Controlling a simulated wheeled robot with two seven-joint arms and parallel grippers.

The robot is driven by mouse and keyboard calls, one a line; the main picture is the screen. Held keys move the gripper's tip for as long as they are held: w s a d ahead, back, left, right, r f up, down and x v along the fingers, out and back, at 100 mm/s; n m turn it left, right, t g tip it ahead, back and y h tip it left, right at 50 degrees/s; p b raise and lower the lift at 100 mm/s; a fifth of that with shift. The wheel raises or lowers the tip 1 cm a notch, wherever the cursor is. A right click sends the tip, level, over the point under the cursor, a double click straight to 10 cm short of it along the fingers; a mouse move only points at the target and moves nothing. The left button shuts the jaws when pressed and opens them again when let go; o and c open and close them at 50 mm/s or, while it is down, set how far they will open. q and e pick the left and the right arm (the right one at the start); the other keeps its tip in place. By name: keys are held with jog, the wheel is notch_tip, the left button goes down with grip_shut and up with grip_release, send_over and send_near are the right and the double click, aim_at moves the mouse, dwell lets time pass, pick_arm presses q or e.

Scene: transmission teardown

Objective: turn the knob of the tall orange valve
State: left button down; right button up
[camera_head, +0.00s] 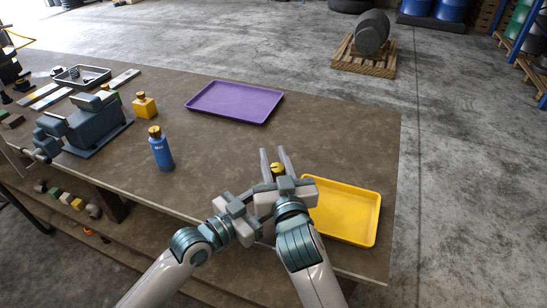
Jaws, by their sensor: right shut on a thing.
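My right gripper (276,163) reaches over the table at the centre, with its two fingers pointing away from me. It is shut on a small gold-orange knob-like piece (277,168) that shows between the fingers. Whatever is below this piece is hidden by the gripper, so I cannot tell whether it is the tall orange valve. My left gripper (240,211) is just left of the right one, close to its wrist. Its fingertips are not clear, and I cannot tell if it is open or shut.
A yellow tray (362,215) lies right of my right gripper, and a purple tray (235,101) behind it. A blue bottle (161,152), a yellow block with a gold top (144,107) and a grey-blue machine (95,125) stand left. The table between the trays is clear.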

jog(key=shift+a+r, duration=0.1)
jog(key=o, duration=1.1)
jog(key=shift+c, duration=0.2)
jog(key=shift+s, duration=0.1)
jog(key=v, duration=1.1)
jog(key=shift+s, duration=0.4)
